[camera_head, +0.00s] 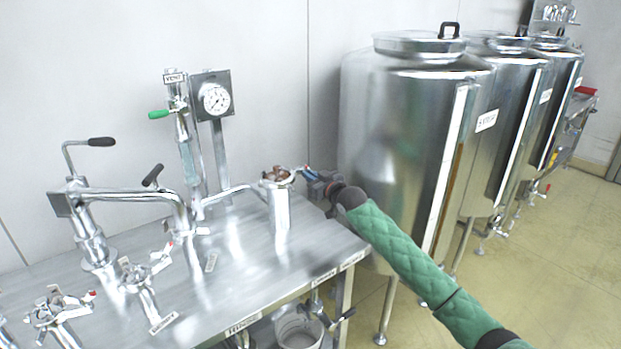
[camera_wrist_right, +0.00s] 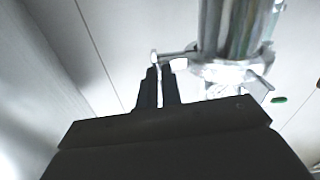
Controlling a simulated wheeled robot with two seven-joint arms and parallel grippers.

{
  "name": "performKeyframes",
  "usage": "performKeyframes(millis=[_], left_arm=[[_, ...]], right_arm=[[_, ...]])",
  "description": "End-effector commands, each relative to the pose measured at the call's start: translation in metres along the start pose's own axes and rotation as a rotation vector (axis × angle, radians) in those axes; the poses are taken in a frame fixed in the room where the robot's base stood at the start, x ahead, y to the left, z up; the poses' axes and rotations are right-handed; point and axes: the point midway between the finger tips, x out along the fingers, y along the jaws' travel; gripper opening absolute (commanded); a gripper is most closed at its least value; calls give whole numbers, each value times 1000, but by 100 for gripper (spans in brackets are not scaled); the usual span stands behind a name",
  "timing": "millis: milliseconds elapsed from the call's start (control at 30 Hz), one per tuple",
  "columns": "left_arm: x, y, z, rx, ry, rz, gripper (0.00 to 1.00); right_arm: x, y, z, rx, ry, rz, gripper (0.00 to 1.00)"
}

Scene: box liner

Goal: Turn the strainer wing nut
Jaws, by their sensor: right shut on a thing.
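The strainer (camera_head: 279,208) is an upright shiny metal cylinder near the right end of the steel bench, with a brownish top. My right gripper (camera_head: 307,175) reaches its upper right side from the right, at the height of the top. In the right wrist view the strainer body (camera_wrist_right: 228,30) comes down from the top edge to a bright collar. A thin metal wing of the wing nut (camera_wrist_right: 178,54) sticks out left from the collar. My right gripper (camera_wrist_right: 161,72) is shut on this wing; the exact contact is small and dark. My left gripper is out of view.
The steel bench (camera_head: 240,262) carries a pressure gauge (camera_head: 215,99), a pipe with a green-handled valve (camera_head: 159,114), and several clamped fittings on the left. Large steel tanks (camera_head: 400,130) stand close on the right. A bucket (camera_head: 298,330) sits below the bench.

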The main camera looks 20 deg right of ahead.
Motion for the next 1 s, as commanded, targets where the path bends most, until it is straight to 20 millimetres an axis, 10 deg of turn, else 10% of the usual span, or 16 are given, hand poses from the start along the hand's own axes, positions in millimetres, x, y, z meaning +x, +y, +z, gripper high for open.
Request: performKeyframes(millis=[400,533,1000], left_arm=[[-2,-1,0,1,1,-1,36],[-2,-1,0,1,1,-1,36],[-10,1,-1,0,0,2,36]], right_arm=[[0,0,2,-5,-3,0,0],[0,0,1,-5,-2,0,28],[-14,0,2,-6,-1,0,28]])
